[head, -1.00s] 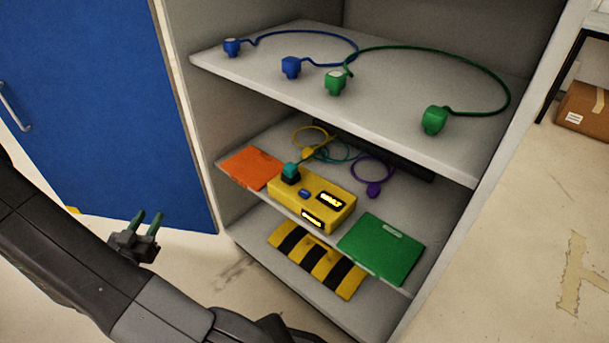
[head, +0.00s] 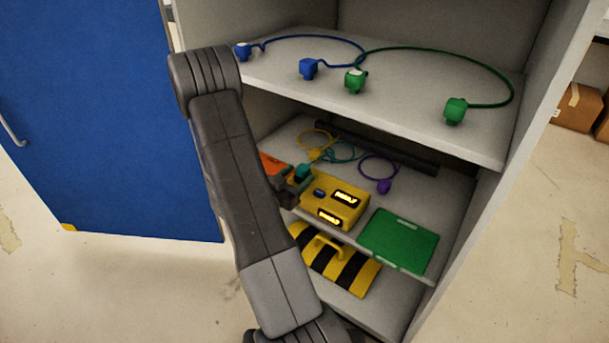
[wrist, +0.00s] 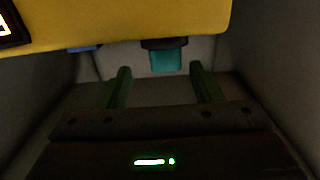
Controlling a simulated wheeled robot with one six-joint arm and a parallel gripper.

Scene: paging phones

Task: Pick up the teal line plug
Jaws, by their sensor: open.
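The teal line plug (head: 302,170) sits at the top left of the yellow box (head: 340,203) on the middle shelf. A teal cord (head: 342,151) loops on the shelf behind it. In the wrist view the plug (wrist: 167,60) shows beyond the fingertips, across the gap between them, with a dark piece next to it. My gripper (wrist: 160,74) is open, its two green fingers apart with nothing between them. In the head view my gripper (head: 293,185) is close beside the plug, partly hidden by my arm. Contact cannot be told.
An orange panel (head: 272,166) is partly hidden behind my arm. A green panel (head: 398,240), a yellow cord and a purple plug (head: 384,186) share the shelf. The upper shelf (head: 410,118) with blue and green plugs overhangs. A striped yellow-black case (head: 350,272) lies below.

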